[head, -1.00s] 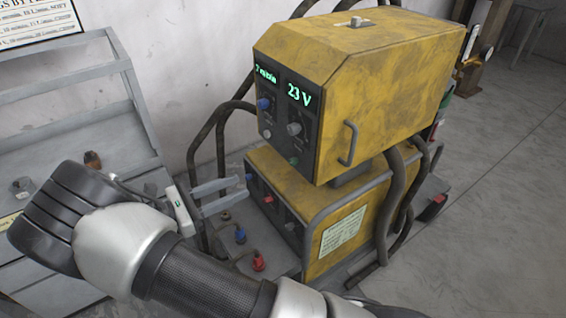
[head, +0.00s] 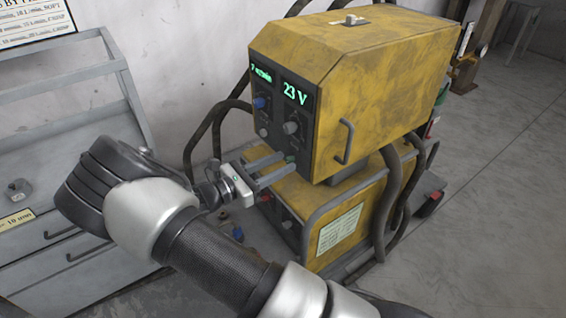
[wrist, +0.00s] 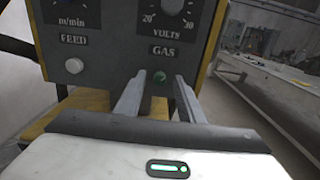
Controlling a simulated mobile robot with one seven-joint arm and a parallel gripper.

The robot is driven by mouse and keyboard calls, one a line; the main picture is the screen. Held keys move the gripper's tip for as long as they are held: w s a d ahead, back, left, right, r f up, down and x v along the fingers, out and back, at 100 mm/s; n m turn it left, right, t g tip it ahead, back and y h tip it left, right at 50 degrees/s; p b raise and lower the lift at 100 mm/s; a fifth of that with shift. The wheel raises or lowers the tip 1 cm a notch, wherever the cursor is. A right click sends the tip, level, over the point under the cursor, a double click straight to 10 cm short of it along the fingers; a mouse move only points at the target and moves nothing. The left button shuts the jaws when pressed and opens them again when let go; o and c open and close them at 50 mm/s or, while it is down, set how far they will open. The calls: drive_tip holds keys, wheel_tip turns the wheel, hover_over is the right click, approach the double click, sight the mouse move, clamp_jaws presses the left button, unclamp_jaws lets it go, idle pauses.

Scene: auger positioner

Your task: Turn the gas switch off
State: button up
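In the head view my gripper (head: 283,166) is at the lower part of that panel, and the knob is mostly hidden by the fingers. I cannot tell whether the tips reach around the knob.
A white FEED button (wrist: 74,66) is left of the gas knob, and a VOLTS dial (wrist: 172,6) is above it. A blue knob (head: 260,103) is higher on the panel. The lower yellow unit (head: 345,205) has a metal tube frame. A grey rack (head: 60,150) stands left.

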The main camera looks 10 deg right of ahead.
drive_tip(key=shift+w+d, duration=0.25)
drive_tip(key=shift+d, duration=0.45)
clamp_jaws()
